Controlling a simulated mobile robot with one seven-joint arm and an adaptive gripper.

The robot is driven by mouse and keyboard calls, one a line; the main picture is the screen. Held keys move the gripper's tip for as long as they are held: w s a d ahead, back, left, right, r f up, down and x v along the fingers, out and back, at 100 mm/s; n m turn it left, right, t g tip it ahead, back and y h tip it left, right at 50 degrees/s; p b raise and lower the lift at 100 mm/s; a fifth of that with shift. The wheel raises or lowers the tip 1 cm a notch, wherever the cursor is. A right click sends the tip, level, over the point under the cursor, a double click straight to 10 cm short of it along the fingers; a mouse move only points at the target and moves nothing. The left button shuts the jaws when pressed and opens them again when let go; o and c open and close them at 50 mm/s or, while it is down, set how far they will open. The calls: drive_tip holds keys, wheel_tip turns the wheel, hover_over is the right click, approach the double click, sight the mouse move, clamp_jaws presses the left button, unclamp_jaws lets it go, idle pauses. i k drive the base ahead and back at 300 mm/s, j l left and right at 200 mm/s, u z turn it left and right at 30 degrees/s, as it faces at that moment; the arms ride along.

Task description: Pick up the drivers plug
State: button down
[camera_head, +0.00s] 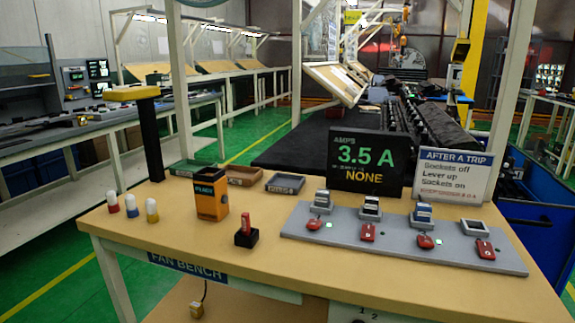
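No plug in view carries a readable "drivers" label, so I cannot tell which one it is. A grey strip (400,247) on the bench has a row of several socket positions, each with a red piece in front. The right-end position (475,228) looks like an empty frame. A yellowish plug-like piece (197,310) hangs on a dark cord below the bench front. My gripper is not in view.
An orange box (211,200), a black holder with a red piece (246,235), white-capped cylinders (131,206) and shallow trays (284,184) stand on the bench (180,228). Behind the strip are a "3.5 A NONE" display (365,163) and a trip sign (452,175). A black post (150,140) rises at left.

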sight(371, 203)
drive_tip(key=l+u, duration=0.2)
drive_tip(key=u, duration=0.2)
drive_tip(key=l+u, duration=0.2)
drive_tip(key=u, duration=0.25)
drive_tip(key=l+u, duration=0.2)
drive_tip(key=u, duration=0.2)
drive_tip(key=k+l+u, duration=0.15)
drive_tip(key=l, duration=0.2)
drive_tip(key=k+l+u, duration=0.15)
drive_tip(key=l, duration=0.2)
drive_tip(key=k+l+u, duration=0.15)
drive_tip(key=l, duration=0.2)
drive_tip(key=k+l, duration=0.1)
drive_tip(key=l, duration=0.15)
drive_tip(key=k+l, duration=0.15)
drive_tip(key=i+l+u, duration=0.05)
drive_tip(key=l, duration=0.05)
